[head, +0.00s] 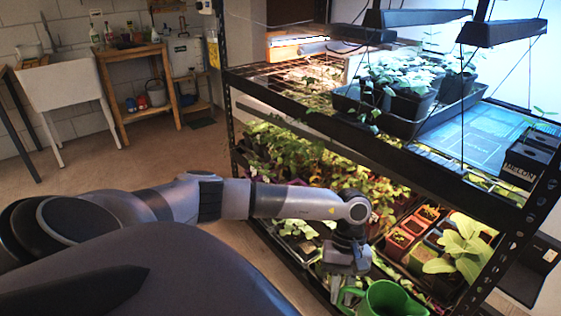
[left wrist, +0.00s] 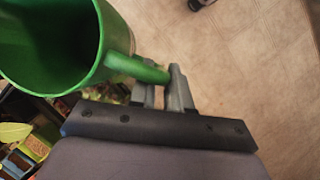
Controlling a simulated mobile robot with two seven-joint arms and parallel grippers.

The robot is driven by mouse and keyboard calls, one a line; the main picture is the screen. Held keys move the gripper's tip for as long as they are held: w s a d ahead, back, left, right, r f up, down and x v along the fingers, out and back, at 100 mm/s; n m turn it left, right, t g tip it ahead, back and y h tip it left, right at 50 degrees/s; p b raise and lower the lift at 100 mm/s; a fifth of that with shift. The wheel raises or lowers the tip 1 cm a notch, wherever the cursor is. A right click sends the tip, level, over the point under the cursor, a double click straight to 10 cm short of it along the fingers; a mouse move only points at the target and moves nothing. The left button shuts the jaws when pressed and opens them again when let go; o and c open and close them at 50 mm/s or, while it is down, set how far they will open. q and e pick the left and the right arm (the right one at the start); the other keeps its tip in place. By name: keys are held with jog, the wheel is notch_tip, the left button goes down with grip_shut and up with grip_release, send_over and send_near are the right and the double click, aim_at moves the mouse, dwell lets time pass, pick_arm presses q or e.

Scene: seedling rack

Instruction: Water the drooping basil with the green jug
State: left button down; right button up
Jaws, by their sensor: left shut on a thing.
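The green jug (head: 388,299) is at the bottom of the head view, in front of the lower shelf, its lower part cut off by the frame. In the left wrist view the jug (left wrist: 118,50) fills the upper left, its open mouth facing the camera and its inside dark. My left gripper (head: 350,295) is shut on the jug's handle, which shows between the fingers in the wrist view (left wrist: 168,82). Leafy plants crowd the lower shelf, but I cannot tell which is the drooping basil. My right gripper is not in view.
The black rack (head: 400,165) has an upper shelf with potted seedlings (head: 405,75) and a dark box (head: 530,160) at its right end. Lamps (head: 415,18) hang above. A wooden bench (head: 135,52) and white sink (head: 62,85) stand far left. Open floor (head: 100,165) lies between.

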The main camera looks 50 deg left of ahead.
pick_arm(q)
jog(key=w+a+f+n+t+y+b, duration=0.1)
jog(key=w+a+f+n+t+b, duration=0.2)
jog(key=a+f+n+b, duration=0.3)
jog(key=w+a+f+n+t+y+b, duration=0.1)
jog(key=w+a+f+n+t+b, duration=0.3)
jog(key=a+f+n+b, duration=0.3)
jog(key=a+n+t+b, duration=0.1)
jog(key=a+n+b, duration=0.4)
jog(key=n, duration=0.8)
jog(key=shift+a+y, duration=0.4)
jog(key=shift+a, duration=0.6)
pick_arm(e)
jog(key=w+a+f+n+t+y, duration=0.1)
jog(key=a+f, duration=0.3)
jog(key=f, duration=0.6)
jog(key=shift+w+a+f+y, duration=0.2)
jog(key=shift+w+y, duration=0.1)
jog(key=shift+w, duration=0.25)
pick_arm(q)
jog(key=shift+w, duration=0.1)
